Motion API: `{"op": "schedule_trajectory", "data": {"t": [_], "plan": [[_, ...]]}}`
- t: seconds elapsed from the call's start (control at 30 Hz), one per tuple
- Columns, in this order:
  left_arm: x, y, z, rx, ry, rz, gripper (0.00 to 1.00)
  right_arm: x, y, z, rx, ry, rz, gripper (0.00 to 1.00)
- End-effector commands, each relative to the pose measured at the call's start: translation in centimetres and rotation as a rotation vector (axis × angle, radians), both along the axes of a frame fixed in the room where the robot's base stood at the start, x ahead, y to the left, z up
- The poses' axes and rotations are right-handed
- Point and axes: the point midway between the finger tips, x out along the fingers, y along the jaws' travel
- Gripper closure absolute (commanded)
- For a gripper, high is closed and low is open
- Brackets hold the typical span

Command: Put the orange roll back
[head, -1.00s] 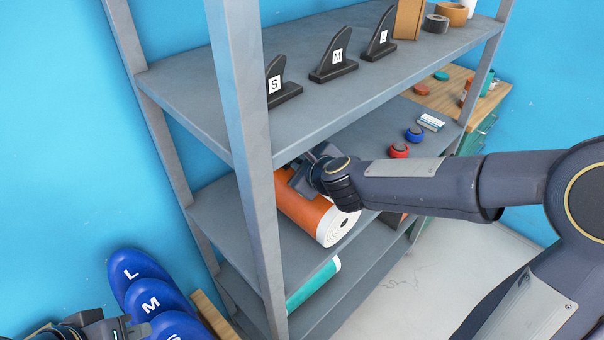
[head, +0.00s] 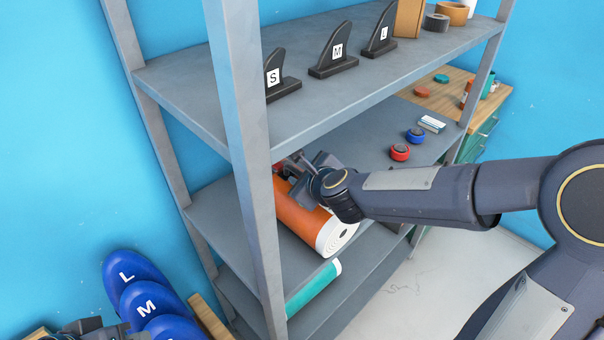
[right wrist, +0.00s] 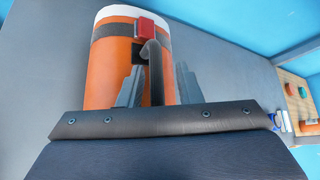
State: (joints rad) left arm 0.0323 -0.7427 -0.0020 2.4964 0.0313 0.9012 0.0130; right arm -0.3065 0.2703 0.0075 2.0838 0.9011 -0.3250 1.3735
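The orange roll (head: 303,214) lies on the middle shelf, its white spiral end (head: 336,236) facing the front edge. In the right wrist view the orange roll (right wrist: 104,72) has a dark strap with a red buckle (right wrist: 151,28). My right gripper (head: 302,176) is over the roll's far part. In the right wrist view my right gripper (right wrist: 158,84) is open, its fingers apart on either side of the loose dark strap end (right wrist: 152,62). Contact with the roll cannot be told. My left gripper (head: 92,328) is partly cut off at the lower left, its fingers unclear.
A grey front post (head: 245,150) stands left of the roll. A teal roll (head: 312,288) lies on the shelf below. Black fins (head: 334,52) stand on the shelf above. Red (head: 400,152) and blue (head: 415,135) round items sit at right. Blue boards (head: 146,300) are at lower left.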

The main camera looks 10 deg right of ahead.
Motion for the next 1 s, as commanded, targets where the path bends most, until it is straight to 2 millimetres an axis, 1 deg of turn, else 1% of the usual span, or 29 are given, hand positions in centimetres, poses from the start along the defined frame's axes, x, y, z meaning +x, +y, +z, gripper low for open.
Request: {"op": "schedule_trajectory", "data": {"t": [0.2,0.27,0.37,0.47,0.6,0.8,0.9,1.0], "plan": [[0.0,0.0,0.0,0.0,0.0,0.0,1.0,-0.2,0.2,-0.3,0.0,0.008,0.005,0.66],[0.0,0.0,0.2,0.0,0.0,0.0,1.0,-0.2,0.2,-0.1,-0.001,0.008,0.006,0.66],[0.0,0.0,0.5,0.0,0.0,0.0,1.0,-0.9,0.0,0.4,0.0,0.006,0.006,0.66],[0.0,0.0,1.0,0.0,0.0,0.0,1.0,-2.3,-0.3,1.5,0.001,0.004,0.006,0.66],[0.0,0.0,2.1,0.0,0.0,0.0,1.0,-4.9,-1.0,3.3,0.002,0.003,0.004,0.66],[0.0,0.0,3.7,0.0,0.0,0.0,1.0,-8.2,-1.8,5.2,0.001,0.002,0.004,0.66],[0.0,0.0,4.2,0.0,0.0,0.0,1.0,-9.3,-2.0,5.8,0.001,0.002,0.004,0.66],[0.0,0.0,4.5,0.0,0.0,0.0,1.0,-10.0,-2.2,6.0,0.001,0.003,0.003,0.66]]}}
